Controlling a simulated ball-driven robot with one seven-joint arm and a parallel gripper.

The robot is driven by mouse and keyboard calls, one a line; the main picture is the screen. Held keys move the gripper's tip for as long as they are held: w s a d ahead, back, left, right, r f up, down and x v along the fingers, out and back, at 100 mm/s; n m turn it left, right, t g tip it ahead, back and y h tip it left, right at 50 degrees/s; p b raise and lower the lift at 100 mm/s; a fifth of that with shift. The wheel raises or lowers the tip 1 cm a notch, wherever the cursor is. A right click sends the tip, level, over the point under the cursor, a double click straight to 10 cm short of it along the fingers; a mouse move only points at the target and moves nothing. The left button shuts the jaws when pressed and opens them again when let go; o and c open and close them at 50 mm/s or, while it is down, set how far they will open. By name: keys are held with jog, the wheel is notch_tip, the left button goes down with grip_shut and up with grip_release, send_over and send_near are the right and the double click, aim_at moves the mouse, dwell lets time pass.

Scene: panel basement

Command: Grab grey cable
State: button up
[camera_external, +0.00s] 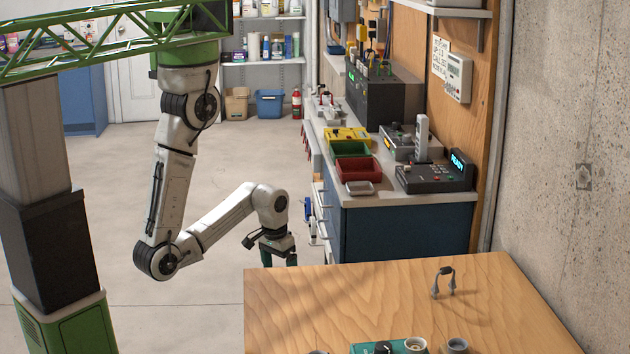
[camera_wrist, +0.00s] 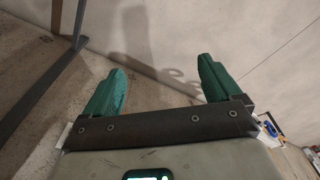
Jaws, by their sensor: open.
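A short grey cable (camera_external: 452,286) stands as an arch on the wooden table (camera_external: 350,295), with a dark piece at its top. It is near the table's far right part. My gripper (camera_external: 279,259) is left of the cable, by the table's far left corner, pointing down. Its height relative to the tabletop is hard to tell. In the wrist view my gripper (camera_wrist: 158,82) shows two green fingers spread apart with nothing between them. The cable cannot be made out in the wrist view.
A blue workbench (camera_external: 400,228) with bins and instruments stands behind the table. A concrete wall (camera_external: 570,150) bounds the right side. The tabletop's middle is clear.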

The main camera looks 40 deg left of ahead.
jog(key=w+d+r+m+h+p, duration=0.1)
jog(key=d+r+m+h+p, duration=0.2)
jog(key=d, duration=0.4)
jog(key=w+d+r+m+p, duration=0.1)
jog(key=d+m+p, duration=0.2)
jog(key=d+m, duration=0.3)
jog(key=w+d+r+m+h+p, duration=0.1)
jog(key=d+r+m+h+p, duration=0.15)
jog(key=d, duration=0.55)
jog(key=w+d+r+m+t+h, duration=0.2)
jog(key=w+d+r+m, duration=0.3)
jog(key=w+d, duration=0.3)
jog(key=w+d+r+m+t+h, duration=0.2)
jog(key=w+d+r+m, duration=0.35)
jog(key=d, duration=0.55)
jog(key=s+d+r+m+g+y+b, duration=0.1)
jog(key=s+d+r+g+y, duration=0.3)
jog(key=s, duration=0.5)
jog(key=s+d+r+m+g+y+b, duration=0.1)
jog(key=s+d+r+g+y, duration=0.2)
jog(key=s+r, duration=0.45)
jog(key=shift+h, duration=0.65)
jog(key=x, duration=0.4)
jog(key=s+x, duration=0.1)
jog(key=x, duration=0.3)
jog(key=s+p+x, duration=0.1)
jog(key=x, duration=0.3)
jog(key=shift+d, duration=0.1)
